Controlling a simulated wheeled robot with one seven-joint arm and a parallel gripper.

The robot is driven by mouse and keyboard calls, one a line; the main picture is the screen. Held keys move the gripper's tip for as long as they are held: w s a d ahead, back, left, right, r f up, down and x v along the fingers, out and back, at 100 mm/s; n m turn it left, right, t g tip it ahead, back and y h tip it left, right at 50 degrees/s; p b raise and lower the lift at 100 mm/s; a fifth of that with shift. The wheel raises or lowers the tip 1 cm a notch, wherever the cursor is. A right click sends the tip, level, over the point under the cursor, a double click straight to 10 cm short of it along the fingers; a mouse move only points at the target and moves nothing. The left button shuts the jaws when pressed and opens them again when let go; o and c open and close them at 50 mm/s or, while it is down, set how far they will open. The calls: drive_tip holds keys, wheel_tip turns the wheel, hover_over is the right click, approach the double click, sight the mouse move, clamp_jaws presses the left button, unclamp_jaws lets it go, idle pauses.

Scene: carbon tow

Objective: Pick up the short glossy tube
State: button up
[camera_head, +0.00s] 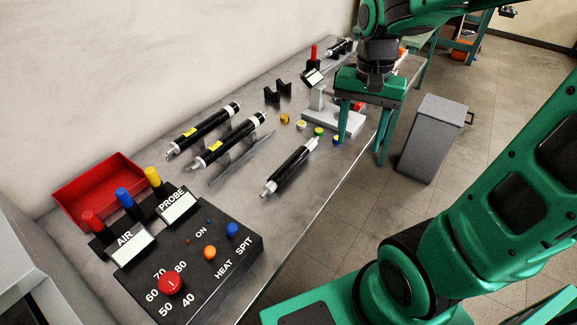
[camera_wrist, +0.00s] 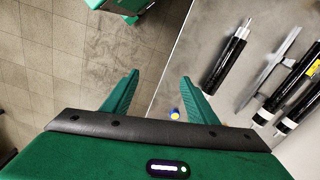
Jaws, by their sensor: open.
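A short black tube (camera_head: 291,167) with silver ends and no yellow label lies on the grey bench, nearest its front edge. It also shows in the wrist view (camera_wrist: 226,62), right of the fingers. Two longer black tubes with yellow labels (camera_head: 203,131) (camera_head: 229,139) lie behind it. Another small black tube (camera_head: 339,47) is at the far end, so I cannot tell for certain which is meant by short and glossy. My gripper (camera_head: 362,140) is open and empty near the bench's front edge, right of the nearest tube and apart from it. Its fingers (camera_wrist: 160,80) frame floor and bench edge.
A grey fixture (camera_head: 333,122) and several small coloured caps (camera_head: 319,131) sit close to my gripper. A black control box (camera_head: 190,262) and red tray (camera_head: 98,188) are at the near left. Black holders (camera_head: 278,91) stand behind. A grey cabinet (camera_head: 432,138) stands on the floor.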

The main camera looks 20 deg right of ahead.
drive_tip(key=w+a+f+m, duration=0.2)
drive_tip(key=w+a+f, duration=0.1)
drive_tip(key=w+a, duration=0.85)
hover_over(289, 161)
drive_tip(key=f, duration=0.4)
drive_tip(key=shift+a+f, duration=0.2)
drive_tip(key=shift+f, duration=0.15)
drive_tip(key=shift+d+f, duration=0.15)
drive_tip(key=shift+f, duration=1.4)
drive_tip(key=shift+d+f, duration=0.1)
drive_tip(key=shift+f, duration=1.4)
drive_tip(key=c, duration=1.3)
drive_tip(key=shift+o, duration=0.2)
